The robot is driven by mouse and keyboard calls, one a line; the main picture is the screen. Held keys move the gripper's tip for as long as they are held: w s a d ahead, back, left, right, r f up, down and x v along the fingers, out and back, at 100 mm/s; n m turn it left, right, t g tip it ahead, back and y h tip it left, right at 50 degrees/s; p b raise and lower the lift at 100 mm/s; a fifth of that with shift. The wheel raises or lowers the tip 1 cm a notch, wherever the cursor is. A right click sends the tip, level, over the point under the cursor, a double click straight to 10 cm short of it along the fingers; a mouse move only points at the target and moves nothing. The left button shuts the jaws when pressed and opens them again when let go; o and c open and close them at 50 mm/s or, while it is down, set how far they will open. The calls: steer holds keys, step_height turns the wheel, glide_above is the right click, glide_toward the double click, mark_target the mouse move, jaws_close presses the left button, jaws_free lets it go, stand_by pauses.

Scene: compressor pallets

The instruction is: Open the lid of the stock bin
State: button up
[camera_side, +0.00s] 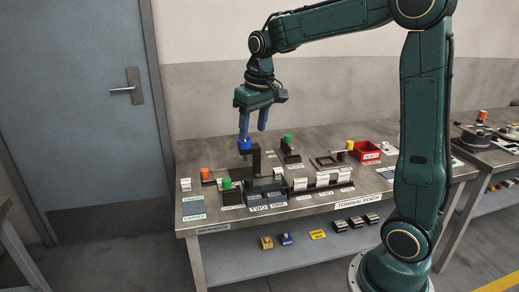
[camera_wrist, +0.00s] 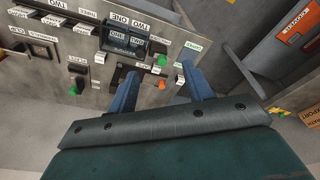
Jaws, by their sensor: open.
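I cannot pick out the stock bin for certain, as no label naming it is readable. A dark box with compartments marked ONE and TWO (camera_side: 266,196) sits near the bench's front edge; it also shows at the top of the wrist view (camera_wrist: 125,40). A dark upright piece (camera_side: 256,160) with a blue cap (camera_side: 245,144) rises behind it. I cannot tell whether this piece is a lid. My gripper (camera_side: 254,133) points down above the bench, its two blue fingers apart and empty. One fingertip appears close to the blue cap; contact cannot be told. Both fingers show in the wrist view (camera_wrist: 160,70).
A red bin (camera_side: 368,151) stands at the back right of the bench (camera_side: 330,222). Green-topped (camera_side: 288,140) and orange-topped (camera_side: 205,174) parts stand around the box. White-labelled blocks (camera_side: 322,180) line its right side. Blue and yellow items lie on the lower shelf (camera_side: 230,258).

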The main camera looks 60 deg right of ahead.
steer(key=m+g, duration=0.1)
steer(key=g, duration=0.1)
glide_above(249, 179)
step_height(249, 179, down, 10)
steer(key=shift+w+f+y, duration=0.1)
steer(key=shift+f+y, duration=0.2)
steer(key=shift+f, duration=0.1)
step_height(249, 179, down, 14)
steer(key=shift+r, duration=0.2)
jaws_close()
